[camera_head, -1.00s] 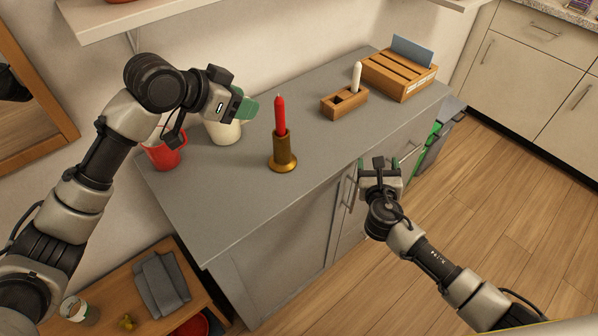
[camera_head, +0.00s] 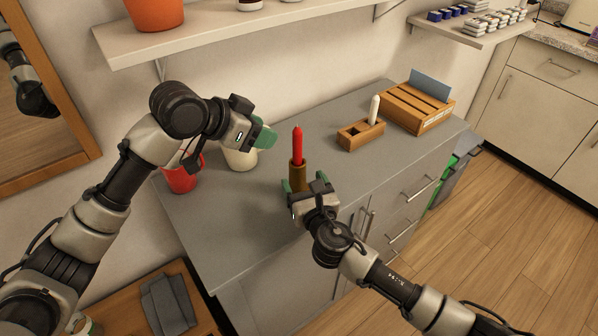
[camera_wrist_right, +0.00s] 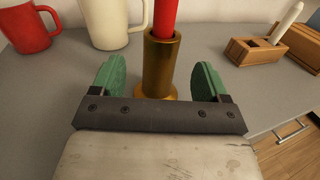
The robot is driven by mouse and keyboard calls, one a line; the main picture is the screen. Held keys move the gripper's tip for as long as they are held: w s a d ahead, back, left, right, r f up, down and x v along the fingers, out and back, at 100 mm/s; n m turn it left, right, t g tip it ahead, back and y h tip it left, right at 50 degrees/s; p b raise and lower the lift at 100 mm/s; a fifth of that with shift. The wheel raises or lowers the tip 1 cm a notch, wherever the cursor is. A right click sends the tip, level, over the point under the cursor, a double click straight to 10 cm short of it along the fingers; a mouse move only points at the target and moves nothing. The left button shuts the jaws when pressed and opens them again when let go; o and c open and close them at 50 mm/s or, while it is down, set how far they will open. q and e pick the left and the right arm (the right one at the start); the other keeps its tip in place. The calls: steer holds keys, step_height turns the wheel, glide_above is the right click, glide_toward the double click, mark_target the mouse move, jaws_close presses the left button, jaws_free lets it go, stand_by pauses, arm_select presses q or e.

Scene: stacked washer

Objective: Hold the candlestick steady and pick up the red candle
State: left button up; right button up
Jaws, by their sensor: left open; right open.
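The red candle (camera_head: 297,146) stands upright in the brass candlestick (camera_head: 297,173) on the grey counter. In the right wrist view the candlestick (camera_wrist_right: 160,62) stands between the green fingertips of my right gripper (camera_wrist_right: 158,80), with a gap on each side; the lower part of the candle (camera_wrist_right: 166,15) shows above it. In the head view my right gripper (camera_head: 305,185) is open in front of the candlestick and hides its base. My left gripper (camera_head: 262,135) is open and empty, left of the candle and about level with its upper part; its far finger is hard to make out.
A red mug (camera_head: 182,176) and a cream pitcher (camera_head: 241,158) stand left of the candlestick, behind and below my left gripper. A wooden block (camera_head: 360,136) with a white candle (camera_head: 374,110) and a slotted wooden box (camera_head: 415,108) stand right. A shelf (camera_head: 240,35) hangs above the counter.

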mark_target(300, 175)
steer(key=x, duration=0.5)
